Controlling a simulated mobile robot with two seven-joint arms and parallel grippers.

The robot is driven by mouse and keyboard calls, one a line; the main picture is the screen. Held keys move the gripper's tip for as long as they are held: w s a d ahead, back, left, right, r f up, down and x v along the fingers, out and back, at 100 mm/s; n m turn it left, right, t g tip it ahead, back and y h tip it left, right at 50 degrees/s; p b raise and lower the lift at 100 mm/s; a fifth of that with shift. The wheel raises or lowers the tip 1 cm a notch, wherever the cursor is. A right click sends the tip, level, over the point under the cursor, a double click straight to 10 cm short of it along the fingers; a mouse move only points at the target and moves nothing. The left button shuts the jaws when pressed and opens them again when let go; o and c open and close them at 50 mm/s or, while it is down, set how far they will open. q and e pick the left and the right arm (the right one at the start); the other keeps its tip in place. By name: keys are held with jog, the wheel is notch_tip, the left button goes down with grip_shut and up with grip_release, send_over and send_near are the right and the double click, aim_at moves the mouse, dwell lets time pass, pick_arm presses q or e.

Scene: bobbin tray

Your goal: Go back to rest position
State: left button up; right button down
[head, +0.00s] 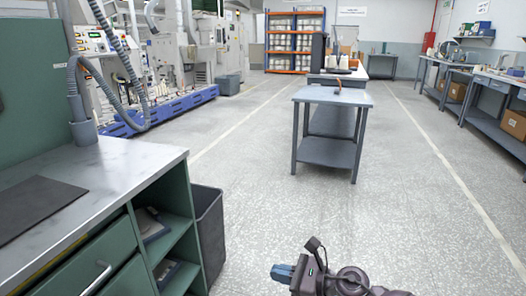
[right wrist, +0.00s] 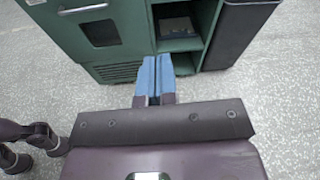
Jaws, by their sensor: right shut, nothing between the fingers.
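My right gripper (head: 284,273) shows at the bottom of the head view, over the open floor to the right of the green workbench. In the right wrist view its two blue fingers (right wrist: 154,78) lie together, with nothing between them. The fingers point toward the lower front of the bench and appear clear of it. My left gripper is not in the head view, and I cannot make it out in the right wrist view.
A green workbench (head: 150,165) with a grey top stands at left, and a dark bin (head: 208,235) stands beside it. A grey table (head: 332,97) stands ahead on the floor. Benches (head: 490,93) line the right wall. The floor (head: 400,200) at centre and right is clear.

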jog(key=s+d+f+m+t+h, duration=0.2)
jog(key=s+d+f+m+h, duration=0.15)
jog(key=s+d+m, duration=0.65)
jog(key=s+d+f+m+t+h, duration=0.25)
jog(key=s+d+m+h, duration=0.2)
jog(key=s+m, duration=0.8)
jog(key=s+d+f+m+t+h, duration=0.1)
jog(key=s+d+f+m+h, duration=0.2)
jog(key=s+d+m, duration=0.85)
jog(key=s+r+m+g+h, duration=0.1)
jog(key=s+m+g+h, duration=0.15)
jog(key=s+m, duration=0.6)
jog(key=shift+w+a+m+t, duration=0.5)
jog(key=shift+w+a+m, duration=0.25)
jog(key=shift+a+m, duration=1.5)
pick_arm(q)
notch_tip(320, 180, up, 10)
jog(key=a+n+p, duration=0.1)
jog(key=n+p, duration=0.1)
jog(key=p, duration=1.4)
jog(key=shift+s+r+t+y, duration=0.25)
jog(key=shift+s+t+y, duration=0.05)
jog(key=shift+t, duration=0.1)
pick_arm(e)
notch_tip(320, 180, up, 10)
jog(key=d+m+h, duration=0.1)
jog(key=m, duration=0.1)
jog(key=shift+s+d+r+m+t, duration=0.15)
jog(key=shift+s+d+m+t, duration=0.15)
jog(key=shift+s+d+t, duration=0.1)
